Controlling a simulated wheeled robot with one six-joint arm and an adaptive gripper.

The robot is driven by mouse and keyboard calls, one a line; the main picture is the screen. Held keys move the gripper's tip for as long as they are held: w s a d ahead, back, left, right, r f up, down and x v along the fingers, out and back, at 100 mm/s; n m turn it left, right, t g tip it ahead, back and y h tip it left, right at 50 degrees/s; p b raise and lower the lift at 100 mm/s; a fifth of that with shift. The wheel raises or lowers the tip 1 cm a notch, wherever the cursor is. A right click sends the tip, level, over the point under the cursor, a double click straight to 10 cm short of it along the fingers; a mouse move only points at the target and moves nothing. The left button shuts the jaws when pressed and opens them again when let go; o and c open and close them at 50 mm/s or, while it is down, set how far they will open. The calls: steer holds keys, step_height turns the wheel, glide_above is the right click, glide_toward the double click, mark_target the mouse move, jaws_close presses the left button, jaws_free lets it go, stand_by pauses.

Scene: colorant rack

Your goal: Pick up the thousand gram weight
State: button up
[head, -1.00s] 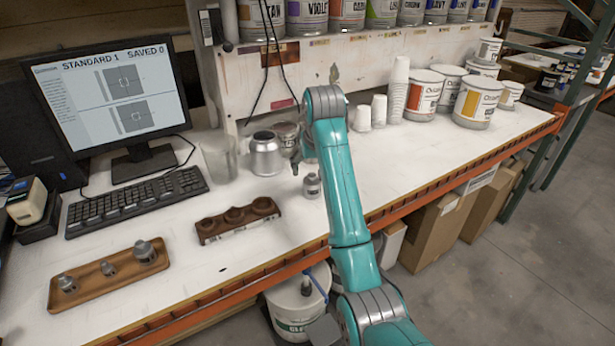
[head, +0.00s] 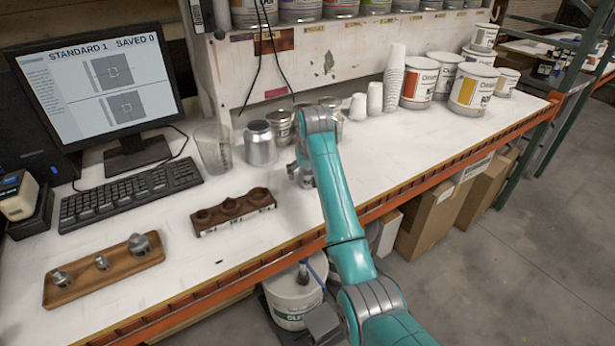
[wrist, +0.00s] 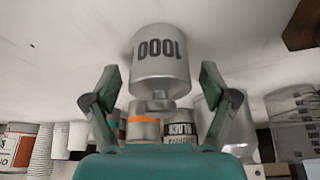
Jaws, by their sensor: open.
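The thousand gram weight (wrist: 160,62) is a silver cylinder marked 1000, seen upside down in the wrist view, with a narrow neck and knob. It stands on the white bench. My gripper (wrist: 160,104) is open, one finger on each side of the weight's neck and knob end, with gaps visible on both sides. In the head view my gripper (head: 300,172) is low over the bench and mostly hides the weight.
A dark wooden block with round recesses (head: 232,212) lies left of my gripper. A tray (head: 125,275) holds smaller weights farther left. A metal can (head: 261,143), a clear beaker (head: 213,147) and paper cups (head: 375,98) stand behind. Bench to the right is clear.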

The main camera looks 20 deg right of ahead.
steer(key=shift+w+f, duration=0.2)
steer(key=shift+f, duration=0.2)
steer(key=c, duration=1.6)
steer(key=shift+r, duration=0.1)
jaws_close()
steer(key=shift+r, duration=0.1)
step_height(320, 180, up, 10)
steer(key=shift+f, duration=0.1)
